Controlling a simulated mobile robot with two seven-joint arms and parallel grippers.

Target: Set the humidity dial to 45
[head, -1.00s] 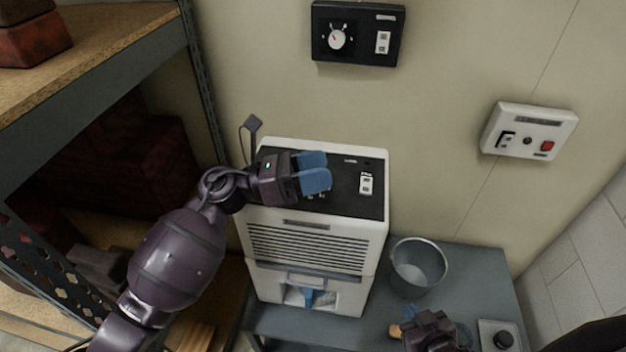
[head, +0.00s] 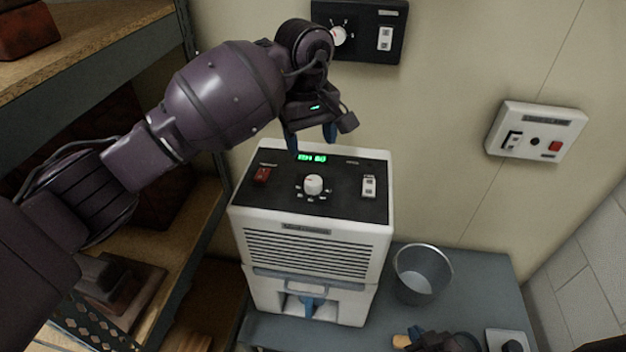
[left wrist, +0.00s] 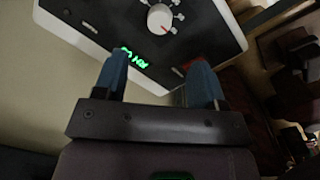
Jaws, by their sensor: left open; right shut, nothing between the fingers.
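The white dehumidifier (head: 310,238) stands on a grey table with a black top panel. Its white round dial (head: 314,184) sits mid-panel with marks around it; the numbers are too small to read. In the left wrist view the dial (left wrist: 160,18) shows a red pointer mark towards the lower right. The green display (head: 312,158) is lit and seems to begin with RH; its digits are unclear. My left gripper (head: 311,138) is open and empty above the panel's back edge, apart from the dial.
A red switch (head: 262,175) and a white switch plate (head: 369,187) flank the dial. A metal bucket (head: 423,272) stands right of the dehumidifier. A black control box (head: 372,45) with another dial and a white box (head: 537,131) hang on the wall. Shelving (head: 110,38) stands at left.

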